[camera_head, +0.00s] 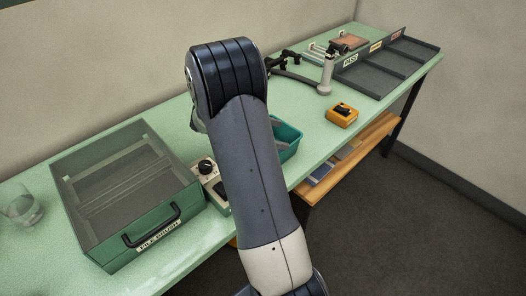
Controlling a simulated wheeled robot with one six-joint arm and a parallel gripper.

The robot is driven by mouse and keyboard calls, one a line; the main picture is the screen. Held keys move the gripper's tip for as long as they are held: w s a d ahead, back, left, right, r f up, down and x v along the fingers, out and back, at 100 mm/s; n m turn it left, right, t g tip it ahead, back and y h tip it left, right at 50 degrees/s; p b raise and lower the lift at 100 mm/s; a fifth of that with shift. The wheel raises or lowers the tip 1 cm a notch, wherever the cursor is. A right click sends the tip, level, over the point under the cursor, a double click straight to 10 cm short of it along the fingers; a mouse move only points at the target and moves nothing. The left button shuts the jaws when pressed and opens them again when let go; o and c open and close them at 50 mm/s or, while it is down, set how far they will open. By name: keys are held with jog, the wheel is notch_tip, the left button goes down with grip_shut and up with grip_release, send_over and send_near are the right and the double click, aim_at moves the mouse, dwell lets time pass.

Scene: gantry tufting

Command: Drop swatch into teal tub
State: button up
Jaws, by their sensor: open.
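The teal tub (291,139) stands on the green bench, mostly hidden behind my arm, with only its right part showing. I cannot see inside most of it. A flat brown piece (350,42), possibly the swatch, lies at the far end of the bench, beside the labelled tray; I cannot tell for sure what it is. My arm rises through the middle of the view and bends over the bench.
A green drawer box (152,247) with a black handle stands at left, near a clear glass (20,206). A knobbed control box (206,168) is partly hidden. An orange box (342,116), grey-handled tool (326,76) and divided dark tray (392,62) are at right.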

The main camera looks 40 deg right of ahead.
jog(key=b+v, duration=0.1)
jog(key=v, duration=0.9)
jog(key=shift+w+a, duration=0.2)
jog(key=shift+a, duration=0.1)
jog(key=shift+d+r, duration=0.1)
jog(key=shift+r, duration=0.05)
jog(key=p+x, duration=0.1)
jog(key=x, duration=0.8)
jog(key=shift+s+d, duration=0.25)
jog(key=shift+s, duration=0.05)
jog(key=shift+s+d+r+p, duration=0.1)
jog(key=shift+d+r+p, duration=0.1)
jog(key=shift+r+p, duration=1.05)
jog(key=shift+s+d+r+p, duration=0.1)
jog(key=shift+d+r+p, duration=0.05)
jog(key=shift+r+p, duration=1.1)
jog(key=shift+f, duration=0.25)
